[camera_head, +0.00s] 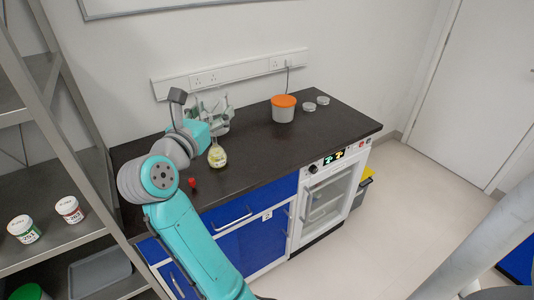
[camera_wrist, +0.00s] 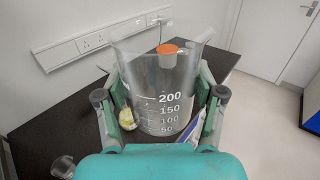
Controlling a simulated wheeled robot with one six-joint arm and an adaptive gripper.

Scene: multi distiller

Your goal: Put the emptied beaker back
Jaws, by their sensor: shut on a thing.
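A clear beaker (camera_wrist: 160,95) with white graduation marks up to 200 stands between the fingers of my gripper (camera_wrist: 161,105) in the wrist view. My gripper is shut on its sides, and the beaker looks empty and about upright. In the head view my gripper (camera_head: 218,126) is over the back left part of the dark bench (camera_head: 262,150). There the beaker is hard to tell from the pale glassware behind it. I cannot tell whether its base touches the bench. A flask with yellow liquid (camera_head: 217,157) stands just in front of my gripper.
A small red cap (camera_head: 192,182) lies near the bench's front left. A grey tub with an orange lid (camera_head: 284,108) and two small clear dishes (camera_head: 309,106) stand at the back right. The bench's right middle is clear. A metal shelf (camera_head: 62,240) stands close at left.

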